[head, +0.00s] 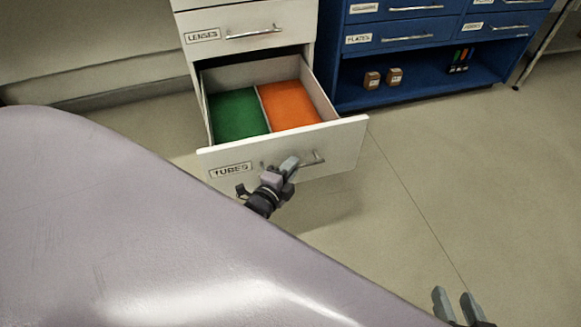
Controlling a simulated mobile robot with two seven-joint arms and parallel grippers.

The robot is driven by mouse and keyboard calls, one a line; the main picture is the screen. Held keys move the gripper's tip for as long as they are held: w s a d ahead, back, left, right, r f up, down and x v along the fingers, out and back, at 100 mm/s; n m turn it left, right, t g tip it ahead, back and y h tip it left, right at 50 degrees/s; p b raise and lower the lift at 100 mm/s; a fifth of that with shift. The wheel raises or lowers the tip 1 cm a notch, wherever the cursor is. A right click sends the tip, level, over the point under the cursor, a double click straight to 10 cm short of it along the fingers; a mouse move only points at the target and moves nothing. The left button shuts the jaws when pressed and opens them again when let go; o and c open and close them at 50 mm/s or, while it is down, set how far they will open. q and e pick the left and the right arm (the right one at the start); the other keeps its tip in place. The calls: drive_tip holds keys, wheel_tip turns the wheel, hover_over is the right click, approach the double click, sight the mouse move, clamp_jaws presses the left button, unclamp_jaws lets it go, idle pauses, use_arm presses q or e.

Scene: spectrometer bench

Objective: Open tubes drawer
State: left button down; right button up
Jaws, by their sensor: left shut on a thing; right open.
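The tubes drawer (348,137) is a white drawer with a "TUBES" label on its front, in the middle of the head view. It stands pulled out of the white cabinet, and its inside shows. Its bar handle (313,160) is on the front, right of the label. My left gripper (288,166) is at the drawer front and is shut on the handle; its fingers hide part of the bar. My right gripper (457,297) is at the bottom right edge, open and empty, well away from the drawer.
A green section (237,114) and an orange section (289,104) lie inside the drawer. The lenses drawer (247,28) above is shut. A blue cabinet (420,60) with small boxes on its shelf stands at the right. The floor right of the drawer is clear.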

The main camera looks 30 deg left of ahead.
use_arm(q)
drive_tip(key=c, duration=1.2)
unclamp_jaws()
drive_tip(key=shift+s+r, duration=0.1)
drive_tip(key=shift+s, duration=0.2)
drive_tip(key=s+p, duration=0.2)
drive_tip(key=s, duration=0.4)
drive_tip(key=shift+s+d+r+p, duration=0.25)
drive_tip(key=shift+r+p, duration=0.05)
drive_tip(key=shift+r, duration=0.1)
use_arm(e)
drive_tip(key=shift+s+d+r+h, duration=0.1)
drive_tip(key=shift+s+d+h, duration=0.15)
drive_tip(key=shift+d, duration=0.2)
drive_tip(key=shift+s+d+h, duration=0.15)
drive_tip(key=shift+d+h, duration=0.1)
drive_tip(key=shift+d, duration=0.2)
